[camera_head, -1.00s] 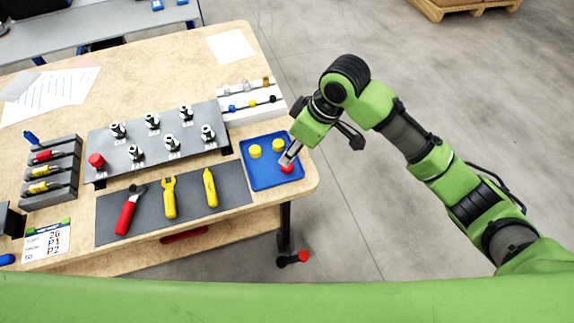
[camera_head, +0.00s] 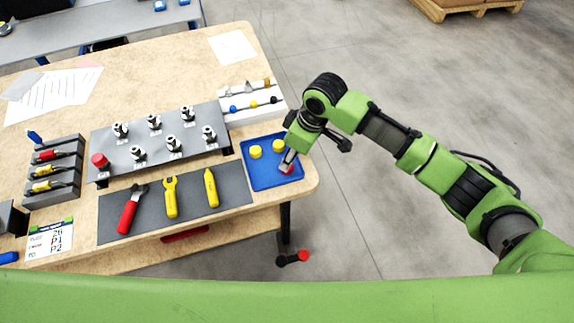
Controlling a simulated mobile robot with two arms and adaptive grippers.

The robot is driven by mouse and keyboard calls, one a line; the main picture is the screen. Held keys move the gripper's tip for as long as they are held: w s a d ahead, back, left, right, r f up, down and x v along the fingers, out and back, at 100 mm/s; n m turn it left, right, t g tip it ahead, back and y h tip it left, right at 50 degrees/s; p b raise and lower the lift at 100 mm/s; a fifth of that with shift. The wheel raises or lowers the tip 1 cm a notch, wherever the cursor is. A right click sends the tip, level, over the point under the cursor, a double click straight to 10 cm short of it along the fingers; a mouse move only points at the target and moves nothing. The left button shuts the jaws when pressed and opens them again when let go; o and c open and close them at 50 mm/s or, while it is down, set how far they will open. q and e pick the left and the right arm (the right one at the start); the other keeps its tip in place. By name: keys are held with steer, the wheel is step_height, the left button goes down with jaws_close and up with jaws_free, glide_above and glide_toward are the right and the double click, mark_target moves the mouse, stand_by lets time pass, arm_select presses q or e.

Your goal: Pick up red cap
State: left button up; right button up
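A red cap (camera_head: 287,170) lies in the right part of the blue tray (camera_head: 262,183), with two yellow caps (camera_head: 267,149) to its upper left. My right gripper (camera_head: 286,164) points down at the red cap and covers part of it. The fingers are at the cap, but I cannot tell whether they are closed on it. Another red cap (camera_head: 99,160) sits on the left end of the grey fixture plate. My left gripper is not in view.
The grey plate (camera_head: 150,150) carries several metal fittings left of the tray. A dark mat (camera_head: 150,221) with red and yellow tools lies in front. A white rack (camera_head: 250,107) stands behind the tray. The table's right edge is close to the tray.

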steer(key=x, duration=0.4)
steer(key=shift+s+d+f+p, duration=0.1)
steer(key=shift+d+f+p, duration=0.1)
steer(key=shift+p, duration=0.1)
steer(key=c, duration=0.5)
steer(key=shift+r, duration=0.1)
